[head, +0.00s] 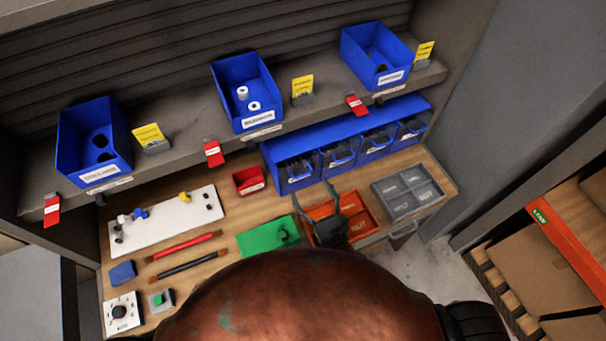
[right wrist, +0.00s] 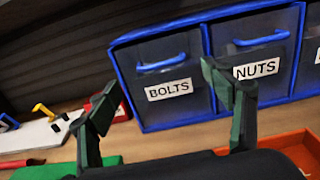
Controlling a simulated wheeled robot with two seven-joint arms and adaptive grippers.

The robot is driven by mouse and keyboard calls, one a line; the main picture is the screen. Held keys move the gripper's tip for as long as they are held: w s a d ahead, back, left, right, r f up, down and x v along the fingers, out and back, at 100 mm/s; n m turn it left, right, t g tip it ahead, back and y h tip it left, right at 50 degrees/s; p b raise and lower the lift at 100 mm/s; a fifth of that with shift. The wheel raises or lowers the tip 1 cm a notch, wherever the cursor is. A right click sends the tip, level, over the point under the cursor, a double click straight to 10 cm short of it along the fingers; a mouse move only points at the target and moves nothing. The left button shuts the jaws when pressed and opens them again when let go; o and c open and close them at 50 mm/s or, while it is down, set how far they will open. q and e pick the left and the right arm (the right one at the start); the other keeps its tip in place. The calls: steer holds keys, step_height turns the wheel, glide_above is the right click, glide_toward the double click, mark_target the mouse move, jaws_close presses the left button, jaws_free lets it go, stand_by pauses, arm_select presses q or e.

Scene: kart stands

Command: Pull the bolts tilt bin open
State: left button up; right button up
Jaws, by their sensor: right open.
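The bolts tilt bin (right wrist: 168,110) is a dark-fronted drawer with a blue handle (right wrist: 162,64) and a white BOLTS label, in a blue frame. Its front stands upright and looks closed. In the head view the bolts bin (head: 298,173) is at the left end of the blue bin row. My right gripper (head: 311,203) is open and empty, in front of the row and above the bench. In the right wrist view its fingers (right wrist: 158,84) spread on either side of the BOLTS label, apart from the handle as far as I can tell. My left gripper is not in view.
The nuts bin (right wrist: 258,70) adjoins on the right. Orange tray (head: 362,211) and grey tray (head: 408,190) lie below the row. A small red bin (head: 249,181) and green mat (head: 262,238) are to the left. A shelf (head: 190,150) with blue bins overhangs behind.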

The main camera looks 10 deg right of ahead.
mark_target(303, 175)
steer(key=p+x, duration=0.1)
steer(key=x, duration=0.5)
steer(key=shift+w, duration=0.25)
steer(key=shift+r, duration=0.1)
steer(key=shift+c, duration=0.5)
